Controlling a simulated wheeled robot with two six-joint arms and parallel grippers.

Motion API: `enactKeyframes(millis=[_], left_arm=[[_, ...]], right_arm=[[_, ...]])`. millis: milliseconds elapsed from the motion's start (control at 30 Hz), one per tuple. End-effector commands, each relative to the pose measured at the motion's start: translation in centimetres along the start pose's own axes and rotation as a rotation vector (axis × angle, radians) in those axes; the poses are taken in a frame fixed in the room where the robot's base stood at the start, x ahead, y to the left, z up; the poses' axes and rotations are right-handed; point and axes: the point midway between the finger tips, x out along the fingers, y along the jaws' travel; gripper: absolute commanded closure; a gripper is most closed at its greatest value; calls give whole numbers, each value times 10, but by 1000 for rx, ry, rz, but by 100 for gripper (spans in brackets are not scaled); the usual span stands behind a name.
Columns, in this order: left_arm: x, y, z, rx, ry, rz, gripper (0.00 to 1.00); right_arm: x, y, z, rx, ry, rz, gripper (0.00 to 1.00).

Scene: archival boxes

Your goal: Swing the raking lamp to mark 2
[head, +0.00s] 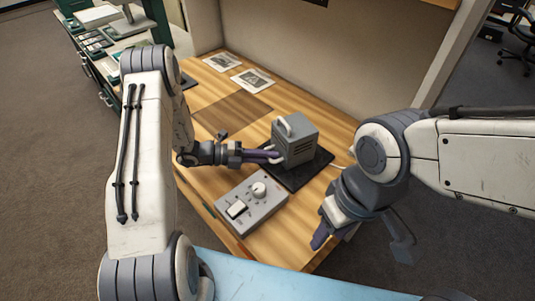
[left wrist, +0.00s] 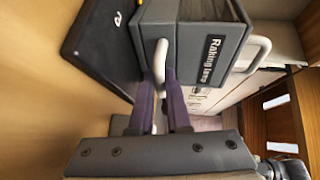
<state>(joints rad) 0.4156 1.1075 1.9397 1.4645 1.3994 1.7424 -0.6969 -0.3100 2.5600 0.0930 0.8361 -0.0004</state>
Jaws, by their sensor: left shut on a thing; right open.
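The raking lamp (head: 296,138) is a grey box with a vented side and white handles, standing on a black base plate (head: 313,170). In the left wrist view its label reads "Raking lamp" on the lamp's side (left wrist: 195,72). My left gripper (head: 272,156) reaches in from the left and is shut on a white handle (left wrist: 160,60), with its purple fingers (left wrist: 163,98) on either side of it. My right gripper (head: 327,232) is open and empty, low near the table's front right edge. I cannot make out a mark 2 on the lamp's base.
A grey control box (head: 250,203) with a round knob, small markings and a rocker switch lies in front of the lamp. Two prints (head: 253,80) and a brown mat (head: 232,112) lie behind. A pale wall closes the table's back.

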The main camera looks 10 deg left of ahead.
Motion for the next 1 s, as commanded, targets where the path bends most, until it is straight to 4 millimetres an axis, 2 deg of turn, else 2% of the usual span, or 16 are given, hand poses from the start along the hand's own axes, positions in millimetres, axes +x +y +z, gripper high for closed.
enactKeyframes(millis=[33, 67, 100, 467, 567, 900, 1000], left_arm=[[0, 0, 0, 0, -1, 1, 100], [0, 0, 0, 0, -1, 1, 78], [0, 0, 0, 0, -1, 1, 73], [-5, 0, 1, 1, 0, 1, 73], [-18, 1, 2, 2, -4, 1, 73], [-83, 1, 1, 3, -4, 2, 73], [-95, 1, 1, 1, -3, 1, 73]], right_arm=[[0, 0, 0, 0, 0, 0, 50], [0, 0, 0, 0, 0, 0, 50], [0, 0, 0, 0, 0, 0, 50], [1, 0, 0, 0, 0, 0, 50], [3, 0, 0, 0, 0, 0, 50], [11, 1, 1, 0, 0, 0, 50], [12, 1, 1, 0, 0, 0, 50]])
